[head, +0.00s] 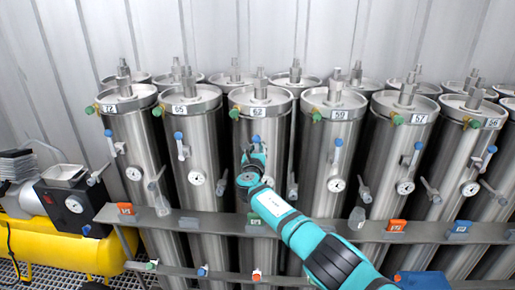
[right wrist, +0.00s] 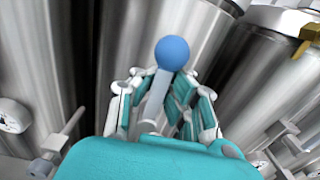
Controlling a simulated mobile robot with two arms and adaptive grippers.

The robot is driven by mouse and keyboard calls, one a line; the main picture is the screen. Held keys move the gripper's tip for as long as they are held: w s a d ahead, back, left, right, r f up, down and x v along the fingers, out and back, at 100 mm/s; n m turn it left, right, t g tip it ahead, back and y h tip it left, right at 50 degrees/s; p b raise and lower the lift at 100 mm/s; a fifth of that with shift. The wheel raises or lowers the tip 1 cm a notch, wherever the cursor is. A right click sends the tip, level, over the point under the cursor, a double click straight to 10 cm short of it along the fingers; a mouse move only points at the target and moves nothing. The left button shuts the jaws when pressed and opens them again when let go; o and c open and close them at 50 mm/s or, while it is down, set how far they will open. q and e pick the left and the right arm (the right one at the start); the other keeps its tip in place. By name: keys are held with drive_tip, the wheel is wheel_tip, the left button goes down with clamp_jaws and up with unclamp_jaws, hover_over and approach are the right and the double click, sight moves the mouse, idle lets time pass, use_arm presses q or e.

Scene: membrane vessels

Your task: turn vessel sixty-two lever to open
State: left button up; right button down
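Vessel sixty-two (head: 261,112) is an upright steel cylinder with its number plate on the lid rim, third from the left in the front row. Its lever has a blue ball knob (head: 256,139) on a pale handle; the knob also shows in the right wrist view (right wrist: 172,53). My right gripper (head: 253,153) is at the lever, in front of the vessel. In the right wrist view its fingers (right wrist: 160,95) stand apart on both sides of the handle, with the knob beyond the fingertips. Contact is unclear. My left gripper is out of view.
Similar vessels stand close on both sides, including vessel 65 (head: 193,130) and vessel 59 (head: 333,125), each with a blue-knobbed lever and gauge. A grey rail (head: 190,222) crosses low in front. A yellow compressor (head: 60,245) stands at the left.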

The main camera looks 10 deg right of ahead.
drive_tip(key=shift+s+a+f, duration=0.1)
drive_tip(key=shift+a+f, duration=0.05)
drive_tip(key=shift+f, duration=0.3)
drive_tip(key=c, duration=1.8)
unclamp_jaws()
drive_tip(key=shift+c, duration=0.2)
drive_tip(key=o, duration=0.6)
drive_tip(key=shift+s+a+r, duration=0.1)
drive_tip(key=shift+s+r, duration=0.2)
drive_tip(key=shift+r, duration=0.2)
drive_tip(key=shift+c, duration=0.2)
drive_tip(key=shift+w+f, duration=0.1)
drive_tip(key=shift+w, duration=0.05)
drive_tip(key=shift+s, duration=0.35)
drive_tip(key=v, duration=1.1)
drive_tip(key=shift+s, duration=0.15)
